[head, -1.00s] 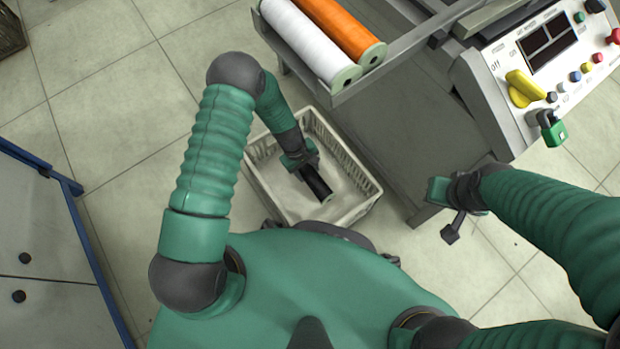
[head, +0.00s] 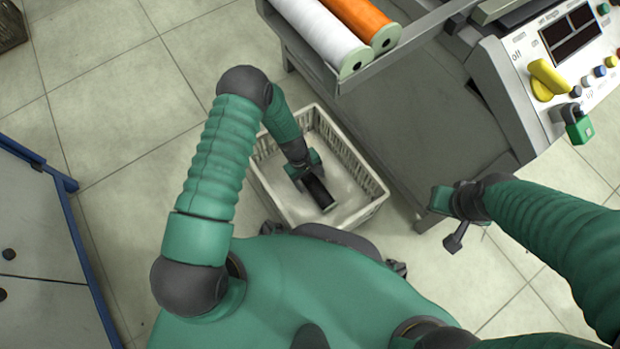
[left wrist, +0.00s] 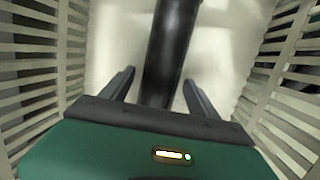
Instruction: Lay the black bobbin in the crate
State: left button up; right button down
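The black bobbin (head: 319,190) lies inside the pale slatted crate (head: 374,192), low near its floor. My left gripper (head: 309,177) reaches down into the crate over the bobbin's near part. In the left wrist view, the bobbin (left wrist: 170,45) runs between the two fingers (left wrist: 160,92). They stand apart, with a gap on each side of the bobbin. Whether the bobbin's whole length touches the floor is hard to tell. My right gripper (head: 440,205) hangs empty to the right of the crate, beside the machine; its fingers are not clear.
The grey machine stands right of the crate, with a control panel (head: 560,60). A white bobbin (head: 322,32) and an orange bobbin (head: 362,22) lie on its rack (head: 400,52) above. A blue-edged cabinet (head: 40,235) is at left. Tiled floor between is clear.

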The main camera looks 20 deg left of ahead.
pick_arm(q)
jog(key=shift+r, duration=0.1)
jog(key=a+r+m+t+y+p, duration=0.15)
jog(key=r+p, duration=0.25)
jog(key=r, duration=1)
jog(key=a+r+m+g+p, duration=0.1)
jog(key=a+r+m+p, duration=0.3)
jog(key=r, duration=1)
jog(key=s+r+m+t+y, duration=0.1)
jog(key=s+r+m, duration=0.3)
jog(key=s+r, duration=0.6)
notch_tip(320, 180, up, 3)
jog(key=shift+s+a+f+m+t, duration=0.15)
jog(key=shift+s+m+t, duration=0.15)
jog(key=shift+t, duration=0.35)
